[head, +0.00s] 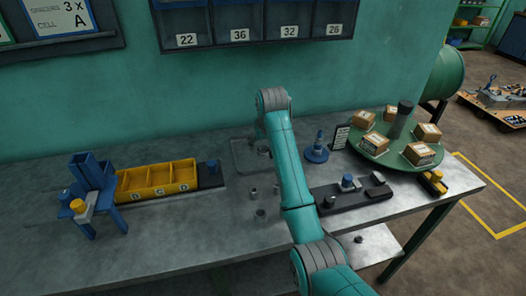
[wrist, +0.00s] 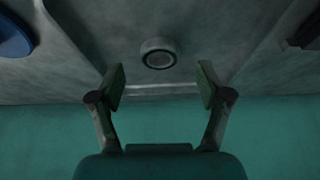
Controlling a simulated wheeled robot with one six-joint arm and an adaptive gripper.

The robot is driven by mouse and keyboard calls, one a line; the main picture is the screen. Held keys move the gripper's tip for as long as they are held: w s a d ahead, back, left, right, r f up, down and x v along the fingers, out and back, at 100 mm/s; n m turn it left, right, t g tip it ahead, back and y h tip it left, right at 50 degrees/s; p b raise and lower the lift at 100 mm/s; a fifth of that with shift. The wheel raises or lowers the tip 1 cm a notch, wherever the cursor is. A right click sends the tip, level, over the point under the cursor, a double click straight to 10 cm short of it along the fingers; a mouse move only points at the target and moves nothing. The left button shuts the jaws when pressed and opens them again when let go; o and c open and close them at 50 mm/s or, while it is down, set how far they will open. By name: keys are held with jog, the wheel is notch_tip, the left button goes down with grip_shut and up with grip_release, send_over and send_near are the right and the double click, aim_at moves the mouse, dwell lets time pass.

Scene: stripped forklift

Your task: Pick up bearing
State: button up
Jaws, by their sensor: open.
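A round grey ring with a dark centre, which looks like the bearing (wrist: 159,53), lies flat on a grey surface in the wrist view. In the head view a small ring (head: 263,151) sits in a shallow grey tray (head: 241,158) near the wall, partly beside my arm; it appears to be the same one. My gripper (wrist: 161,86) is open and empty, its two fingers spread wide. The ring is apart from both fingers, centred between them and beyond the tips in the picture. In the head view my arm mostly hides the gripper.
A blue stand (head: 317,153) is right of my arm; its base shows at the wrist view's left edge (wrist: 14,36). Several small metal parts lie in front of the tray. A yellow bin (head: 157,178) is left; a green turntable (head: 373,150) with boxes is right. The wall is close behind.

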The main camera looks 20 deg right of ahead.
jog(key=shift+x, duration=1.25)
jog(key=c, duration=0.9)
jog(key=shift+c, duration=0.2)
